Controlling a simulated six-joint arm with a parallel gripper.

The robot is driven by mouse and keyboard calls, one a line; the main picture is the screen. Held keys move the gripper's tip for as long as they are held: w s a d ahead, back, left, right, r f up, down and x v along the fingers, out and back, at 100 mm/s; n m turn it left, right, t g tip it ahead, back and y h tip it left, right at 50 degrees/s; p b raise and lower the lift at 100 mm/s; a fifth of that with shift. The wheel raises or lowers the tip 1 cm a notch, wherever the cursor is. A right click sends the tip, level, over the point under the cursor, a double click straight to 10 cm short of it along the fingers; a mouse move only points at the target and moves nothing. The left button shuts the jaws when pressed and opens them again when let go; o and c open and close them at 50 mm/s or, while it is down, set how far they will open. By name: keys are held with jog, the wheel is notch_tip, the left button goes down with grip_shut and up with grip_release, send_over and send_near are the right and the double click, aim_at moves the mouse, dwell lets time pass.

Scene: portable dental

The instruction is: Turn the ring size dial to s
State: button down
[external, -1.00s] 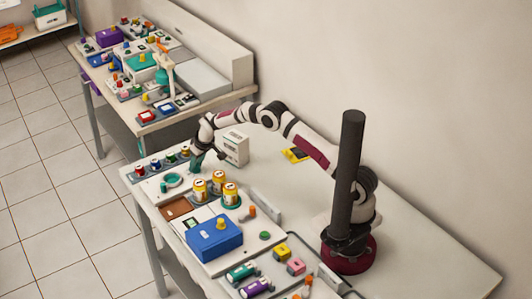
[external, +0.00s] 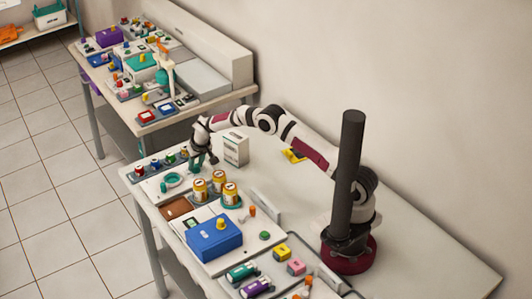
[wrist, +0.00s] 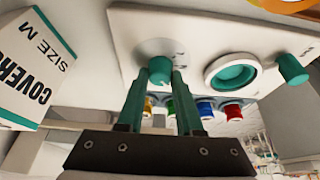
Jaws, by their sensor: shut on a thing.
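The teal dial knob (wrist: 160,68) stands on a white panel (wrist: 240,36) in the wrist view, with small markings beside it that I cannot read. My gripper (wrist: 161,78) is shut on this knob, one teal finger on each side. I cannot tell which mark the knob points to. In the external view my gripper (external: 204,165) is low over the far end of the table, and the knob is hidden by it. A teal ring (wrist: 231,74) sits on the panel beside the knob, and it also shows in the external view (external: 172,180).
A white box marked "COVERS SIZE M" (wrist: 40,65) stands close by, also in the external view (external: 236,149). A teal peg (wrist: 291,69) is beyond the ring. A row of coloured jars (wrist: 190,108) is near. Orange-white canisters (external: 200,190) and a blue box (external: 214,240) stand nearer.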

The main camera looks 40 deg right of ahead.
jog(key=c, duration=0.6)
grip_release()
jog(key=shift+o, duration=0.2)
jog(key=shift+r, duration=0.1)
jog(key=v, duration=1.5)
jog(key=shift+s+r, duration=0.25)
jog(key=s+d+r+m+g, duration=0.15)
jog(key=s+d+r, duration=0.25)
jog(key=s+d, duration=0.45)
jog(key=s+d+r+m+g, duration=0.1)
jog(key=s+d+r+m, duration=0.3)
jog(key=s, duration=0.8)
jog(key=s+d+f+g+y, duration=0.1)
jog(key=s+f, duration=0.1)
jog(key=s, duration=0.7)
jog(key=s+d+f+g, duration=0.1)
jog(key=s, duration=0.9)
jog(key=shift+s+d+f+y, duration=0.25)
jog(key=shift+d+f+y, duration=0.1)
jog(key=shift+d+y, duration=0.05)
